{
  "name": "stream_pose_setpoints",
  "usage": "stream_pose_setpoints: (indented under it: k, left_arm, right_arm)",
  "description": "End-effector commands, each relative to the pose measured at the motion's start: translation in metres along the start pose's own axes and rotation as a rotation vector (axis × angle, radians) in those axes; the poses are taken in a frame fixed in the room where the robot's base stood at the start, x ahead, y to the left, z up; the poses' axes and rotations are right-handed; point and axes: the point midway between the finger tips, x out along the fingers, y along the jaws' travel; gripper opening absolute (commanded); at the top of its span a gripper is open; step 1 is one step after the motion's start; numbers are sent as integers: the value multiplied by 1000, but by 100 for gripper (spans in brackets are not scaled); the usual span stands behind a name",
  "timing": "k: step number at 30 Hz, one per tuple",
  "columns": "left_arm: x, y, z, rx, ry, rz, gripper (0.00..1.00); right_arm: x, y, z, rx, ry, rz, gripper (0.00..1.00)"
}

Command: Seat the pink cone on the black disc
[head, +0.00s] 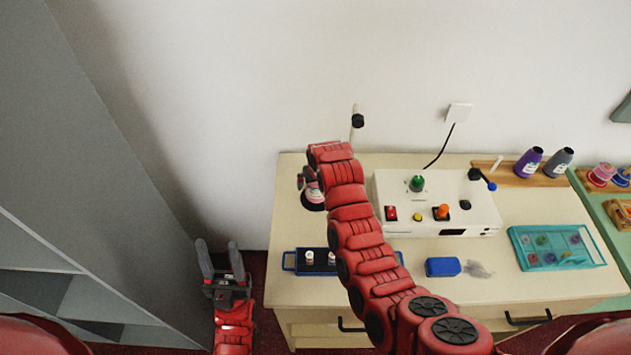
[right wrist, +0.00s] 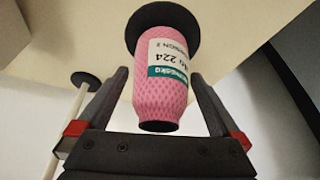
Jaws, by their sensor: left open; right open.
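The pink cone (right wrist: 165,75) with a white and green label fills the middle of the right wrist view, which shows it upside down. Its wide end meets the black disc (right wrist: 190,25); whether it is fully seated I cannot tell. In the head view the cone (head: 315,195) is partly hidden by my right arm, with the disc (head: 312,206) under it at the counter's left side. My right gripper (right wrist: 158,78) is open, its fingers on either side of the cone with gaps visible. My left gripper (head: 217,243) is open and empty, left of the counter.
A white box with knobs (head: 455,190) stands right of my arm. A post with a black knob (head: 357,121) stands behind.

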Motion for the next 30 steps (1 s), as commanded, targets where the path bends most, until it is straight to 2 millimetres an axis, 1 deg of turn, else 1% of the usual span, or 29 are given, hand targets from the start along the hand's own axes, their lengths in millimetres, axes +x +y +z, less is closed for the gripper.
stream_pose_setpoints:
  k: [5,10,17,21,22,23,30]
  left_arm:
    - [-3,0,0,0,0,0,50]
    - [-11,1,2,0,0,0,50]
    - [-26,1,4,0,0,0,50]
    - [-35,2,6,0,0,0,50]
    - [-18,1,3,0,-1,0,50]
    - [-9,0,2,0,0,0,50]
    - [33,-2,-6,0,0,0,50]
  right_arm:
    - [-4,0,0,0,0,0,100]
    - [-20,-1,0,-1,3,1,100]
    - [-60,-1,0,-1,5,-1,100]
    - [-88,-1,0,0,8,-1,100]
    - [-101,0,-3,1,1,-2,100]
    - [-107,0,-3,1,-2,-1,100]
    - [-149,-1,-4,2,3,-4,100]
